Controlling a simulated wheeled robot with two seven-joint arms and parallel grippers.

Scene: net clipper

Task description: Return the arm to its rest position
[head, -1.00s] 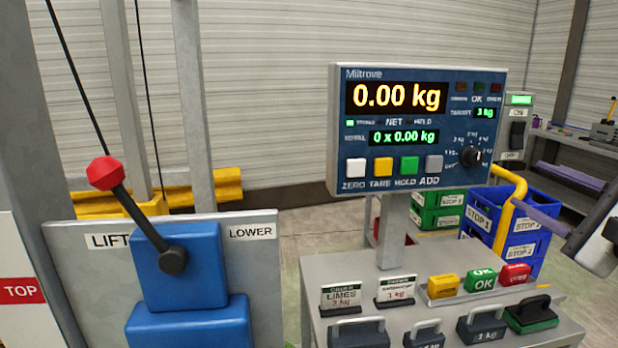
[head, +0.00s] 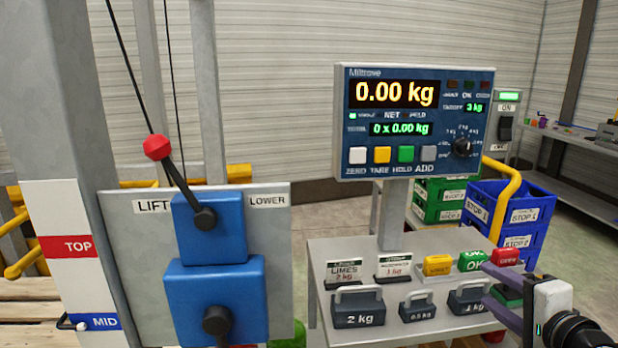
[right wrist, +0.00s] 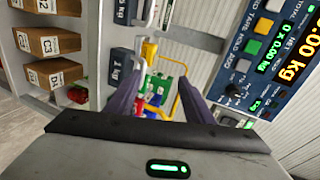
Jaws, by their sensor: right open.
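My right gripper (head: 488,286) is at the lower right of the head view, beside the right end of the scale's grey stand. Its two purple fingers are spread apart with nothing between them. In the right wrist view the fingers (right wrist: 160,80) also stand apart and empty, with the scale panel to their right. My left gripper is not in view. No rest position is marked in these frames.
A red-knobbed lever (head: 178,175) tilts toward LIFT. Blue crates (head: 510,215) stand behind. Boxes (right wrist: 54,44) sit on shelves in the wrist view.

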